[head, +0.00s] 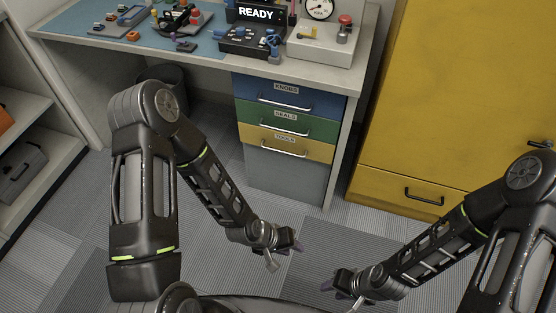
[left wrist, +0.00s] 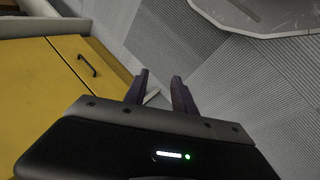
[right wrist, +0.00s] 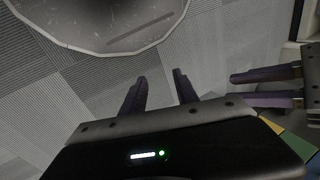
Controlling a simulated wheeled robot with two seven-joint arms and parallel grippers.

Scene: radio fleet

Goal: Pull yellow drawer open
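The yellow drawer (head: 287,148), labelled TOOLS, is the lowest coloured drawer in the unit under the desk, below a green SEALS drawer (head: 288,118) and a blue KNOBS drawer (head: 288,93). It looks shut, with a pale bar handle (head: 284,154) across its front. My left gripper (head: 288,252) is open and empty, in front of and below the drawer, apart from it. Its fingers also stand apart in the left wrist view (left wrist: 161,90). My right gripper (head: 340,290) is open and empty, further right and nearer; its fingers show in the right wrist view (right wrist: 159,90).
A large yellow cabinet (head: 450,90) stands to the right, with a dark-handled lower drawer (head: 405,188). The desk (head: 200,53) carries several parts and a READY display (head: 256,13). Left are shelves (head: 40,190) and a dark bin (head: 163,80). Floor before the drawers is clear.

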